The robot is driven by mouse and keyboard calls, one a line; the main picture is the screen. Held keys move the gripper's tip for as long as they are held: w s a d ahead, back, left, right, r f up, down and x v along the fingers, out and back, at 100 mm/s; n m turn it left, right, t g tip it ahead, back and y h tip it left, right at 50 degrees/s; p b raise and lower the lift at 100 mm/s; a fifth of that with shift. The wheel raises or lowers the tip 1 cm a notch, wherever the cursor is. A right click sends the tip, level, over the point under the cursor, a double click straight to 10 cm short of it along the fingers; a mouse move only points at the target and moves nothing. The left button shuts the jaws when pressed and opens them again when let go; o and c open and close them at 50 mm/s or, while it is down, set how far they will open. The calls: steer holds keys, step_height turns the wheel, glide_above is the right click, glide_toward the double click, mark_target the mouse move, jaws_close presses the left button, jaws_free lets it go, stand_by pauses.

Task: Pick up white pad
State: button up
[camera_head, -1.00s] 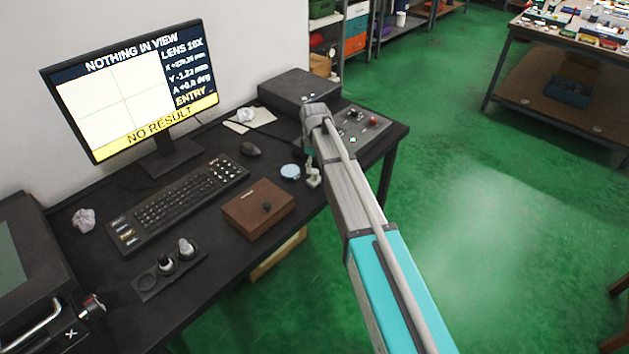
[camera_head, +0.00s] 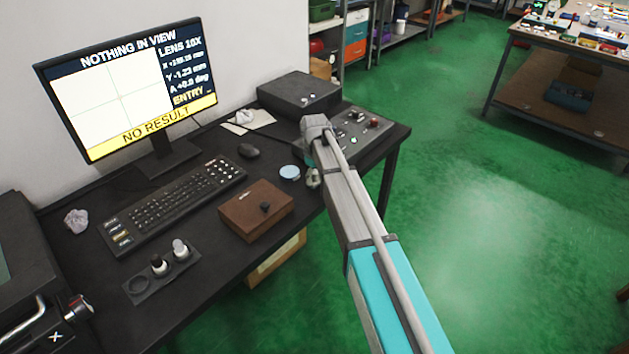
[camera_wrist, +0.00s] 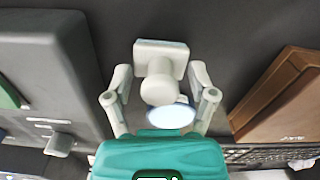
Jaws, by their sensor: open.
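The white pad (camera_wrist: 160,55), a pale block with a squarish plate and a rounded knob, shows in the wrist view above the dark desk. My gripper (camera_wrist: 160,86) is open, with one finger on each side of the knob and a visible gap on both sides. In the head view my gripper (camera_head: 313,178) is low over the desk's front edge, right of a pale blue round disc (camera_head: 289,172). I cannot make out the pad there. The disc (camera_wrist: 171,116) also shows in the wrist view, just below the knob and partly covered.
A brown box (camera_head: 256,208) stands left of my gripper, at right in the wrist view (camera_wrist: 285,95). A grey control unit (camera_head: 358,132) is on the other side. Keyboard (camera_head: 172,205), mouse (camera_head: 249,151) and monitor (camera_head: 130,85) are farther back. A holder (camera_head: 160,272) stands front left.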

jaws_close()
stand_by(0.4)
steer(key=shift+r, duration=0.2)
step_height(320, 180, up, 2)
steer(key=p, duration=0.2)
steer(key=shift+r+p, duration=0.1)
steer(key=shift+p, duration=0.2)
steer(key=s+d+r+p, duration=0.3)
steer(key=s+r+p, duration=0.7)
steer(key=s, duration=0.3)
steer(key=shift+s+d+r, duration=0.2)
steer(key=shift+s+d, duration=0.05)
steer(key=shift+d, duration=0.15)
steer(key=c, duration=0.5)
jaws_free()
steer(key=shift+c, duration=0.2)
steer(key=c, duration=0.5)
